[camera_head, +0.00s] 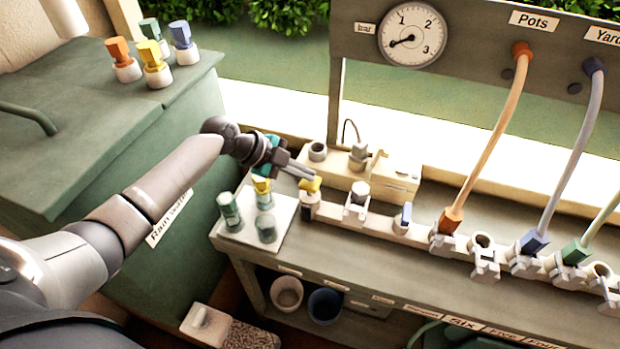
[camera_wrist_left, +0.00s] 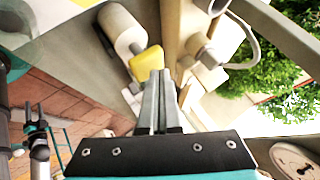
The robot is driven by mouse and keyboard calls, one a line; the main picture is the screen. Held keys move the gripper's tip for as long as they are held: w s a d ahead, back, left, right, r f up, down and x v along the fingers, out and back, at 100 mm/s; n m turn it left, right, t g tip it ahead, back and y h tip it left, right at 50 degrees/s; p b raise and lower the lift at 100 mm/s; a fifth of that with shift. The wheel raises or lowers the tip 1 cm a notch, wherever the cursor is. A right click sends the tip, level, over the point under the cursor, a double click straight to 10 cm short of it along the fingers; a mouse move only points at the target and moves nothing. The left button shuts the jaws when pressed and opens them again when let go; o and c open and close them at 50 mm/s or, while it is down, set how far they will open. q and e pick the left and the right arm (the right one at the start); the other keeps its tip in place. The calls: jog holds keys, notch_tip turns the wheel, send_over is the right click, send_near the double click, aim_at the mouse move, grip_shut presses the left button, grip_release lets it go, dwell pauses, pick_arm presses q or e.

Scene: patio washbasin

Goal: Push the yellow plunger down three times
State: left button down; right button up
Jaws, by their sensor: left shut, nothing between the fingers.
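The yellow plunger (camera_head: 311,185) tops a small fitting at the left end of the pale rail on the bench. It shows in the left wrist view (camera_wrist_left: 146,62), just ahead of the fingers, beside a white cylinder. My left gripper (camera_head: 308,174) is shut and empty, with its fingertips right at the plunger. The fingertips in the wrist view (camera_wrist_left: 155,78) overlap the plunger's lower edge; I cannot tell whether they touch it. What seems to be my right gripper (camera_wrist_left: 34,112) is small at the left of the wrist view, its opening unclear.
A pressure gauge (camera_head: 411,35) hangs on the back panel. Hoses and connectors line the rail (camera_head: 380,222) to the right. A white tray (camera_head: 284,238) with several bottles stands left of the plunger. A pale box (camera_head: 397,180) sits behind. The green cabinet (camera_head: 90,130) holds several coloured caps.

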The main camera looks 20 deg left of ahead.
aim_at(304, 181)
pick_arm(q)
jog(key=shift+f+b, duration=0.75)
jog(key=shift+f, duration=0.05)
dwell(0.7)
jog(key=shift+r, duration=0.1)
jog(key=shift+r+p, duration=0.8)
jog(key=shift+r, duration=0.3)
notch_tip(304, 181, up, 6)
jog(key=p, duration=0.4)
dwell(2.3)
